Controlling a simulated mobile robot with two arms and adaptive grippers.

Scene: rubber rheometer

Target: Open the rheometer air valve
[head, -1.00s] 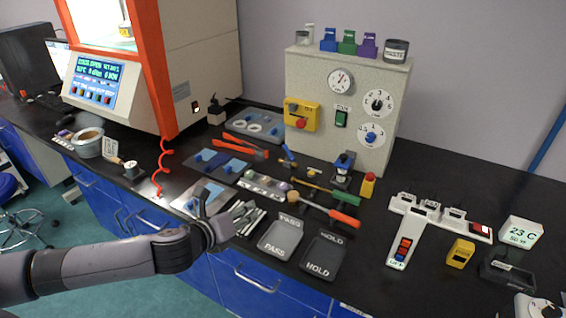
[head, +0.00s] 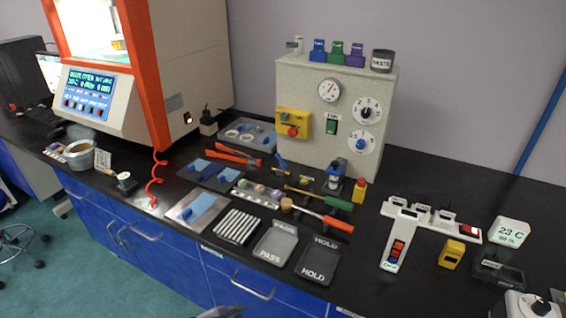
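The rheometer (head: 190,65) is the big beige and orange machine at the left, with a lit chamber and a screen that reads door open. A small brass fitting with a blue lever (head: 282,163), which looks like the air valve, is on the bench left of the beige panel box's foot. The lever looks slanted; whether the valve is open or shut is too small to tell. A dark grey piece, apparently of my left gripper (head: 224,312), shows at the bottom edge, well apart from the valve. Its fingers are mostly cut off. My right gripper is not in view.
The beige panel box (head: 300,110) carries a gauge, dials, a green switch and a yellow unit with a red knob.

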